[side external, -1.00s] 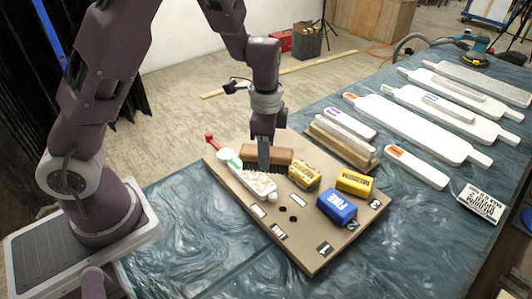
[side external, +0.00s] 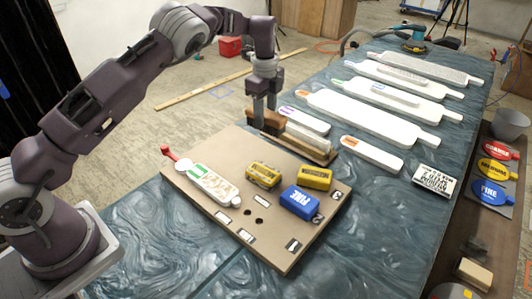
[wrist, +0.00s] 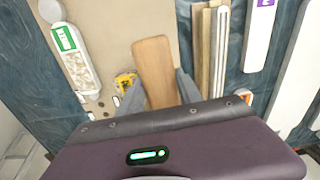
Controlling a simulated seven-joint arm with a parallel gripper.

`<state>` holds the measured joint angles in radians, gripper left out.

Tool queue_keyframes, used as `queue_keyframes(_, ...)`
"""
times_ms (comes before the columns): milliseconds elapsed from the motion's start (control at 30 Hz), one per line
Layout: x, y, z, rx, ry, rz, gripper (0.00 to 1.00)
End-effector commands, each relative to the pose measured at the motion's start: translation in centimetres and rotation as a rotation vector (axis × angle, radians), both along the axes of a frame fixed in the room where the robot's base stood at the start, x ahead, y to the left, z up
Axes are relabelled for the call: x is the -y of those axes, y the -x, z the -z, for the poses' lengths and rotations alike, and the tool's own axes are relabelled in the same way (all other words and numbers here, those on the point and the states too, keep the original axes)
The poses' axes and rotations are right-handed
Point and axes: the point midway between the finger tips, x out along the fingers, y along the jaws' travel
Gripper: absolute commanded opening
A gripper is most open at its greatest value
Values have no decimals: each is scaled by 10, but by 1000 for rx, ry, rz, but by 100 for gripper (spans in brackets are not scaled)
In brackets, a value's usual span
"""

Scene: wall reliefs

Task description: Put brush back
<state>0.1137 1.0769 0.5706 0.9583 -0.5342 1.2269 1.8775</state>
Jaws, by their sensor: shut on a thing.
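The brush (side external: 256,119), with a brown wooden back and dark bristles, is held in my gripper (side external: 265,106). In the wrist view my gripper's fingers stand on either side of the brush's wooden back (wrist: 153,62). I cannot tell whether the brush touches the holder or the table.
Several white paddles (side external: 365,119) lie to the right. Blue table surface (side external: 130,235) is clear at front left.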

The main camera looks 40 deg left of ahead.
Motion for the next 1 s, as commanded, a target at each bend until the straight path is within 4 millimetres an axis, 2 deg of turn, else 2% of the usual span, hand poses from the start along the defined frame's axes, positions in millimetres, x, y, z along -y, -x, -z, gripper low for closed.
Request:
queue_keyframes(133, -3, -7, 6, -8, -3, 64, 4)
queue_keyframes(300, -3, -7, 45, -12, -4, 71, 4)
queue_keyframes(667, -3, -8, 100, -8, -5, 70, 4)
queue_keyframes(1000, -3, -9, 104, -5, -4, 70, 4)
